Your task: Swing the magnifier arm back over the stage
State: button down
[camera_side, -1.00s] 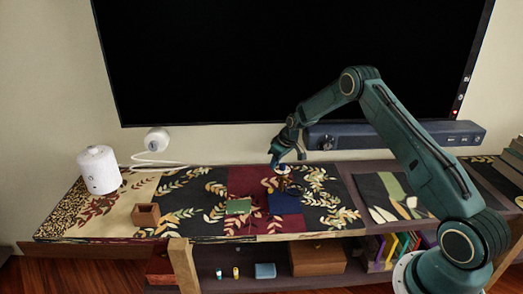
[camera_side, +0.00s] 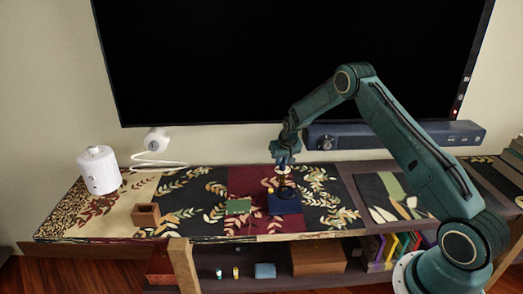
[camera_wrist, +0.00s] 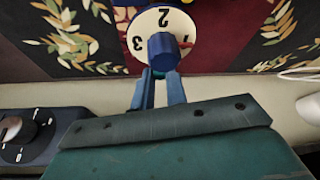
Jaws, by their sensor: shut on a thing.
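My gripper (camera_side: 284,166) points down over the blue square base (camera_side: 284,204) on the patterned shelf top. In the wrist view, my gripper's blue fingers (camera_wrist: 159,92) are shut on a blue knob (camera_wrist: 163,52). A red pointer (camera_wrist: 185,43) sticks out beside the knob. Behind it is a round cream dial (camera_wrist: 163,18) with numbers including 2 and 3. A dark post (camera_side: 282,185) stands below my gripper, with a small yellow piece (camera_side: 270,190) at its left. A green block (camera_side: 238,207) lies left of the base. I cannot clearly make out the magnifier arm or lens.
A small brown open box (camera_side: 146,215) and a white canister (camera_side: 99,170) stand to the left. A white round device (camera_side: 156,140) with a cable is near the wall. A dark speaker bar (camera_side: 400,135) lies behind, below a large black screen (camera_side: 290,60).

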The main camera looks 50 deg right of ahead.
jog(key=c, duration=1.4)
grip_release()
jog(key=shift+r, duration=0.15)
jog(key=v, duration=1.3)
jog(key=shift+s+r, duration=0.2)
jog(key=shift+s, duration=0.05)
jog(key=shift+a, duration=0.15)
